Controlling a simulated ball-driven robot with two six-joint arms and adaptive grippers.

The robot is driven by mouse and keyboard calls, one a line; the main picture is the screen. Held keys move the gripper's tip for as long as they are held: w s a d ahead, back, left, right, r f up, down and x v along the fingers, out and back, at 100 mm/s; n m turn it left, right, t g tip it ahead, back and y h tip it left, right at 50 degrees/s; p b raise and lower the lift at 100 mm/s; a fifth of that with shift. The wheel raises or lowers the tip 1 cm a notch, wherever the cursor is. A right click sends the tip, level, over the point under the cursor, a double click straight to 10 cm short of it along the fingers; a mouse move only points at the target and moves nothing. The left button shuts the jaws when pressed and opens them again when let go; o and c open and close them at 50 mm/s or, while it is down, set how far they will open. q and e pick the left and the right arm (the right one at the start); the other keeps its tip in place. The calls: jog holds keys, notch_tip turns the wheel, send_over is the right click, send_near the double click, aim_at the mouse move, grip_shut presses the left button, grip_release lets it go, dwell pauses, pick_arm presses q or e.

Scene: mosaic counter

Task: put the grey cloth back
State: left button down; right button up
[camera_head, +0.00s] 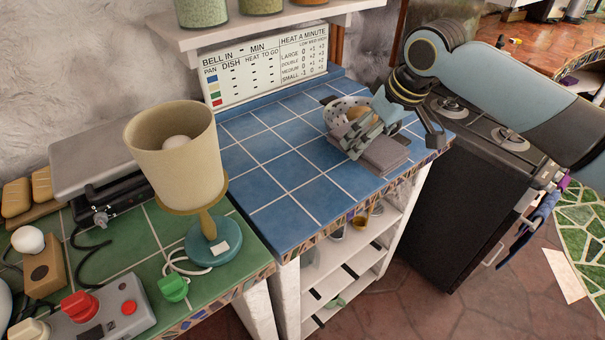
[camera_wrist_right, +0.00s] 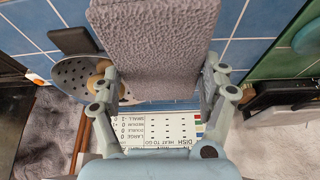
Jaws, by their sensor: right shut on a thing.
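The grey cloth (camera_head: 384,157) is a folded, textured pad at the right part of the blue-tiled counter (camera_head: 265,147), near its front edge. My right gripper (camera_head: 380,132) is over it and shut on it. In the right wrist view the cloth (camera_wrist_right: 155,35) lies between the two fingers of the gripper (camera_wrist_right: 160,85). I cannot tell whether the cloth touches the tiles or is just above them. My left gripper is not in view.
A perforated skimmer (camera_wrist_right: 78,76) lies close beside the cloth, partly hidden by my gripper. A lamp (camera_head: 175,160) stands on the left on the green-tiled counter (camera_head: 140,255). A black stove (camera_head: 450,190) adjoins on the right. The blue tiles left of the cloth are clear.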

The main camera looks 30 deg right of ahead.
jog(key=w+a+f, duration=0.1)
jog(key=a+f, duration=0.1)
jog(key=a, duration=0.1)
jog(key=w+a+f+p, duration=0.1)
jog(key=w+a+f, duration=0.1)
jog(key=a, duration=0.1)
jog(key=w+a+f, duration=0.2)
jog(key=a, duration=0.1)
jog(key=shift+w+a+f, duration=0.1)
jog(key=shift+a+f, duration=0.1)
jog(key=shift+a, duration=0.2)
notch_tip(320, 180, down, 4)
jog(key=shift+f+p, duration=0.1)
jog(key=shift+p, duration=0.35)
jog(key=o, duration=1.1)
jog(key=v, duration=1.2)
